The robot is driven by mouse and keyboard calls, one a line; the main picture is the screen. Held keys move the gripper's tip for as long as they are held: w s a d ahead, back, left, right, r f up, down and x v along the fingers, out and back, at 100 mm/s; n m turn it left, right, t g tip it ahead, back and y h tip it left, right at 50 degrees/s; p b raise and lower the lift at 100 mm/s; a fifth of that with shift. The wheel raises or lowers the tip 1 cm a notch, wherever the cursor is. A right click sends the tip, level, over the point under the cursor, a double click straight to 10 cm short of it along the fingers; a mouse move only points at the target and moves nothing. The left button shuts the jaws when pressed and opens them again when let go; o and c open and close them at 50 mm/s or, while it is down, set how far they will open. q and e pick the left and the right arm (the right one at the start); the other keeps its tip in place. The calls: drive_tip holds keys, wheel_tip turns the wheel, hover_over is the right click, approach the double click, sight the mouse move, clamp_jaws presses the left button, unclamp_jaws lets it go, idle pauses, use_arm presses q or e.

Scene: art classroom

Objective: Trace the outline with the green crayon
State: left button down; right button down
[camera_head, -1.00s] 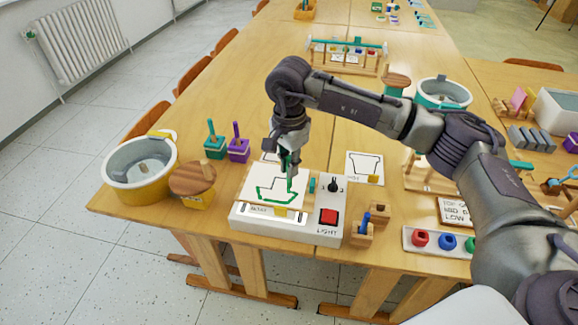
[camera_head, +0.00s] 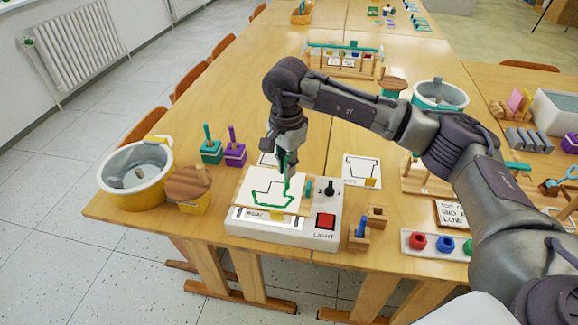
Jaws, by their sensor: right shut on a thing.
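A sheet of white paper (camera_head: 262,184) lies on the white light box (camera_head: 262,228). It bears a boat-like outline (camera_head: 268,207), with thick green line along its lower and side edges; part of its upper right is hidden behind the gripper and crayon. My right gripper (camera_head: 286,161) points down over the right part of the sheet, shut on the green crayon (camera_head: 287,184). The crayon is roughly upright with its tip at or very near the paper; exact contact is too small to tell. My left gripper is not in view.
The light box has a red button (camera_head: 325,221) and black knob (camera_head: 329,187). A second drawing sheet (camera_head: 361,170) lies to its right. A wooden holder with a blue crayon (camera_head: 359,234) stands at front right. A yellow-and-white bucket (camera_head: 137,190) stands left.

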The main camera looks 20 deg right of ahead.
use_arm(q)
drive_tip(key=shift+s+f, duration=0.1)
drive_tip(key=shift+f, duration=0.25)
use_arm(e)
drive_tip(key=shift+w+d+f, duration=0.25)
drive_tip(key=shift+w+f, duration=0.05)
drive_tip(key=shift+w, duration=0.1)
use_arm(q)
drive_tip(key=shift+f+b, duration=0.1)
drive_tip(key=shift+b, duration=0.25)
use_arm(e)
drive_tip(key=shift+w+a, duration=0.1)
drive_tip(key=shift+w, duration=0.1)
drive_tip(key=shift+w+a, duration=0.2)
drive_tip(key=shift+a, duration=0.05)
idle(0.4)
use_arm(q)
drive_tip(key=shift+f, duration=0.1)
use_arm(e)
drive_tip(key=shift+a, duration=0.1)
drive_tip(key=shift+w+a, duration=0.1)
drive_tip(key=shift+a, duration=0.1)
drive_tip(key=shift+w+a, duration=0.1)
drive_tip(key=shift+a, duration=0.4)
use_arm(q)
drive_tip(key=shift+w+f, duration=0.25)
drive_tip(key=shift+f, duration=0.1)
